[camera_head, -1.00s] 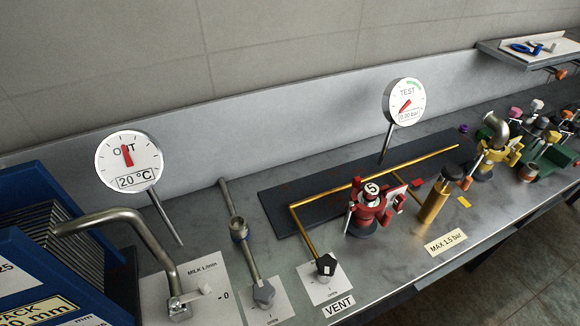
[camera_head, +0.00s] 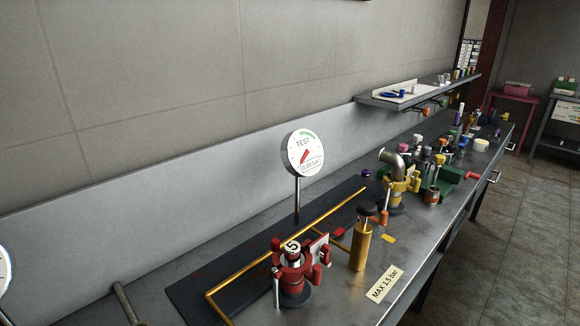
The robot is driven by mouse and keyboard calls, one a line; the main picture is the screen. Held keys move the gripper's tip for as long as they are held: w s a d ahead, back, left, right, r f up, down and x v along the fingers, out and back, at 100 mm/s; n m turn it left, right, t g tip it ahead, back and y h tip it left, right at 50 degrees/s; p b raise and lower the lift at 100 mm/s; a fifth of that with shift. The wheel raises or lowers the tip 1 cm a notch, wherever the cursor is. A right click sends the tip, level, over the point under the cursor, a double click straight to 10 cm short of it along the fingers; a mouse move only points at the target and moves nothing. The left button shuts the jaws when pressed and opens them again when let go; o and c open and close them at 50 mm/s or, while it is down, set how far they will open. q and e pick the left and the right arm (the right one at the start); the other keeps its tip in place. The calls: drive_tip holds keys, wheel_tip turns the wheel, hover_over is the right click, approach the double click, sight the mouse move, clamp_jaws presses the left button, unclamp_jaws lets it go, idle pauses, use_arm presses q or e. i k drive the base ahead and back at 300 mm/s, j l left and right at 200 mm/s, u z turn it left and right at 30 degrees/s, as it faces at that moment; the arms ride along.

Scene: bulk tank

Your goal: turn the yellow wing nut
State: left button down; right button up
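A yellow clamp (camera_head: 398,190) sits around the base of a bent grey metal pipe (camera_head: 392,160) on the bench, right of centre. A yellow winged piece (camera_head: 415,185), which looks like its wing nut, sticks out at the clamp's right side. It is small here, and I cannot tell how far it is turned. Neither of my grippers shows in the head view.
A red clamp marked 5 (camera_head: 291,272), a brass hand pump (camera_head: 361,246) and a TEST gauge (camera_head: 303,153) stand nearer on the bench (camera_head: 335,295). A green tray (camera_head: 452,180) with colored parts lies beyond the yellow clamp. A wall shelf (camera_head: 404,100) overhangs the back.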

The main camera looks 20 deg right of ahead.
sight(415, 175)
drive_tip(key=k+z, duration=0.1)
drive_tip(key=z, duration=1.25)
